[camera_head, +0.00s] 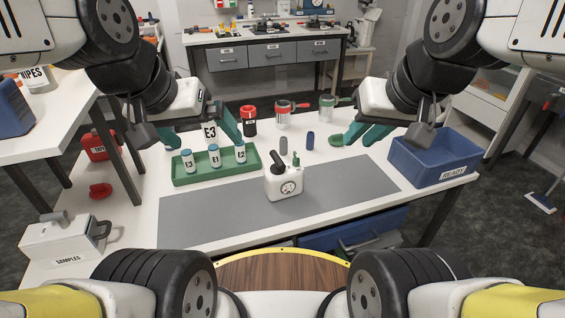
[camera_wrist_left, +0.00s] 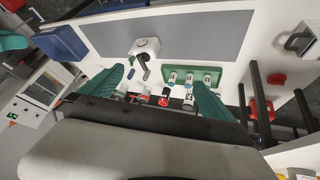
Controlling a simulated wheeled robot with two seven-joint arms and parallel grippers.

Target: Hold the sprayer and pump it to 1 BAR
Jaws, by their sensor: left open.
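The white sprayer (camera_head: 272,188) stands upright on the grey mat, with a round gauge (camera_head: 288,188) on its front and a dark pump top (camera_head: 283,162). The gauge reading is too small to tell. The sprayer also shows in the left wrist view (camera_wrist_left: 143,57), beyond the fingertips. My left gripper (camera_head: 205,141) is open and empty, above the green tray area, left of and apart from the sprayer. Its teal fingers are spread wide in the left wrist view (camera_wrist_left: 158,76). My right gripper (camera_head: 356,146) hangs right of the sprayer, open and empty, touching nothing.
A green tray (camera_head: 215,176) with vials E3, E1 and E2 sits left of the sprayer. Red, white and green-lidded containers stand behind. A blue READY bin (camera_head: 435,172) is at right. The grey mat (camera_head: 220,218) is otherwise clear.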

